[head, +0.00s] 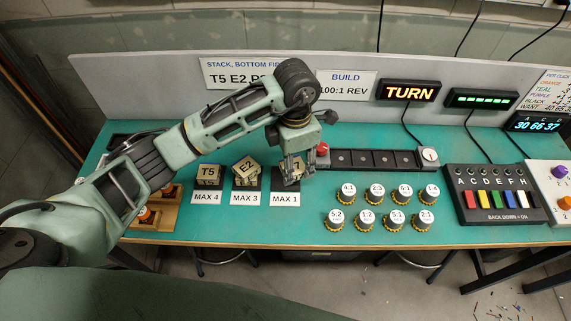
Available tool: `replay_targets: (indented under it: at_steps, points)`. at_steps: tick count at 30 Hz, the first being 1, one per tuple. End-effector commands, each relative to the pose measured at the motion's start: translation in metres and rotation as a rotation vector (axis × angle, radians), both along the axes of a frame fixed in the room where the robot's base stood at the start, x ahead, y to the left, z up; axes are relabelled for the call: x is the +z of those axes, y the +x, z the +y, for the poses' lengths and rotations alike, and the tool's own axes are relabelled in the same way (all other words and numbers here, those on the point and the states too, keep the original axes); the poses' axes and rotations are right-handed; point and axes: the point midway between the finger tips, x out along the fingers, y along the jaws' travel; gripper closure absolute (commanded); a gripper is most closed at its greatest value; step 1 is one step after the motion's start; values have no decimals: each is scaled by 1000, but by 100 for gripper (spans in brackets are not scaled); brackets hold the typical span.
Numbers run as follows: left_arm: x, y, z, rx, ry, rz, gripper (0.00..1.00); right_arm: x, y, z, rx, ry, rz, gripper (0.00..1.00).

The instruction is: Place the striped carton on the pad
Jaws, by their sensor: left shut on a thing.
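I cannot make out a striped carton in the head view. My left gripper (292,172) points down and is shut on a tan block marked with a 7 (297,165); the gripper hides much of it. That block is at the dark pad labelled MAX 1 (285,199); I cannot tell if it touches the pad. A block marked T5 (208,172) sits at the pad labelled MAX 4 (207,198). A tilted block marked E2 (246,170) sits at the pad labelled MAX 3 (246,198). My right gripper is not in view.
A black rail (375,160) with a red knob lies right of the gripper. Several numbered round pieces (397,220) stand in two rows before it. A switch box (497,193) is at the right. A lit TURN sign (409,91) hangs behind. A wooden rack (155,213) stands left.

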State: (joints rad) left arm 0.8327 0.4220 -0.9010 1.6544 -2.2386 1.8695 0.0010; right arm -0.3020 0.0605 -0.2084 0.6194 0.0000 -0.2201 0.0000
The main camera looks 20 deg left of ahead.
Motion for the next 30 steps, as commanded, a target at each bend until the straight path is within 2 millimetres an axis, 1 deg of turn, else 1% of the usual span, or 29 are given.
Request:
replay_targets:
  at_steps: [1, 3, 6, 10, 13, 15, 18, 26, 29, 30]
  points:
    - [-3, 3, 9, 3, 1, 3, 83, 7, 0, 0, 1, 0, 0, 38]
    - [-10, 8, 18, 2, 0, 3, 83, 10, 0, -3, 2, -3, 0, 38]
    - [-16, 12, 25, -1, -1, 2, 83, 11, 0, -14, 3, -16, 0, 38]
    - [-25, 13, 28, -1, -1, 3, 83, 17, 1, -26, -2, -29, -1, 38]
    - [-40, 12, 28, -2, 0, 5, 83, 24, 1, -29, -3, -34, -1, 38]
    - [-50, 13, 27, -2, -2, 4, 83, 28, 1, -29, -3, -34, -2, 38]
    - [-58, 13, 27, -2, -2, 1, 83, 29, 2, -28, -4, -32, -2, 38]
    - [-60, 14, 27, -3, -1, -1, 83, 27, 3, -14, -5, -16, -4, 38]
    - [-64, 14, 28, -3, -1, -1, 83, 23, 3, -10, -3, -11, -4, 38]
    - [-62, 14, 27, -3, -1, -1, 54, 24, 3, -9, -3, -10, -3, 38]
